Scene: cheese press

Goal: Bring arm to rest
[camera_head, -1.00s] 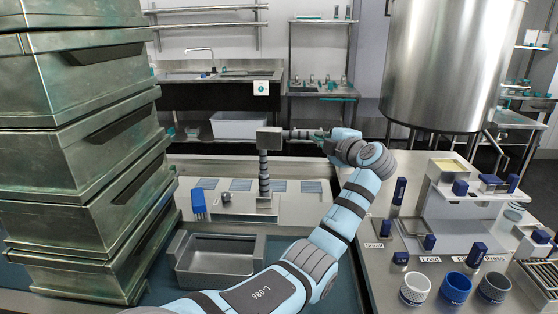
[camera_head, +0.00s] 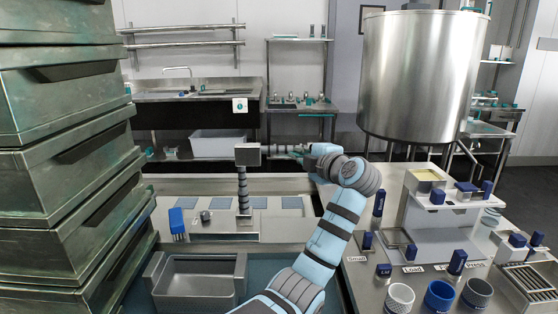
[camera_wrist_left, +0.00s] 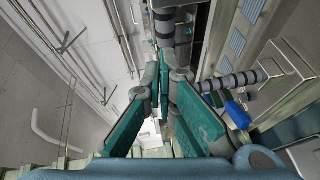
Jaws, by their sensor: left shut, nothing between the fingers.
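My left arm comes up from the bottom middle in the head view, and its left gripper (camera_head: 294,149) points left. Its teal fingers are close to the ribbed crossbar of a post (camera_head: 243,190) with a square grey head. I cannot tell whether they touch. In the left wrist view the fingers of the left gripper (camera_wrist_left: 168,75) are shut with nothing between them. The ribbed post (camera_wrist_left: 230,82) shows there to the right of the fingers. My right gripper is not in view.
Stacked metal bins (camera_head: 60,150) stand at left. A grey open tub (camera_head: 200,283) is at front. A blue item (camera_head: 177,222) lies beyond it. At right are a steel vat (camera_head: 420,80), a white-and-blue press station (camera_head: 440,225) and several cups (camera_head: 438,295).

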